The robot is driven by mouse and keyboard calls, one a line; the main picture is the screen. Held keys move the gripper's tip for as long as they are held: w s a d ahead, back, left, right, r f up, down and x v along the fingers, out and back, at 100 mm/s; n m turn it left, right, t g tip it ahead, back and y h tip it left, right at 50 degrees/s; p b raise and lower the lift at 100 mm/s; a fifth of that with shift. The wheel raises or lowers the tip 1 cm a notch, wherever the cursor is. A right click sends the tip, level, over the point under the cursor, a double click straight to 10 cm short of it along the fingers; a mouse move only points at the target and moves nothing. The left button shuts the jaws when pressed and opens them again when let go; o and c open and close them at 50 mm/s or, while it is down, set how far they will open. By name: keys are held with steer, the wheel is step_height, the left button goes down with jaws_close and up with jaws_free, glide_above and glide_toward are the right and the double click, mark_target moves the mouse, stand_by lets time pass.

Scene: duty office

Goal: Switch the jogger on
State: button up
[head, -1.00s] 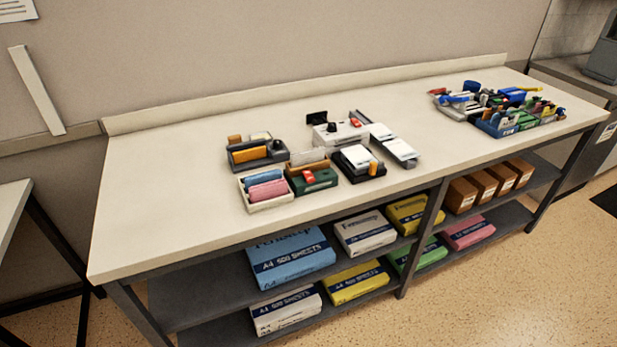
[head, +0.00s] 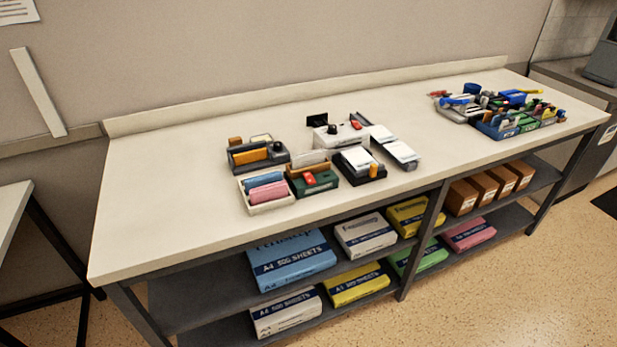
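My gripper is not in view. A white, low machine (head: 341,135) with a dark knob and a small red part on top stands at the back of the middle group on the bench. It may be the jogger, but I cannot tell for sure. A black upright piece (head: 317,120) is at its back left. A long white-and-grey thing (head: 402,153) lies to its right. A black-based device with a white top (head: 358,160) and an orange part stands in front. The machine is too small in view to read its switch position.
Left of it are a dark tray with an orange block (head: 251,156), a white tray with blue and pink rolls (head: 265,207), and a green tray (head: 318,186). Crowded stationery trays (head: 497,131) stand at the right. The bench's left part (head: 165,185) is clear.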

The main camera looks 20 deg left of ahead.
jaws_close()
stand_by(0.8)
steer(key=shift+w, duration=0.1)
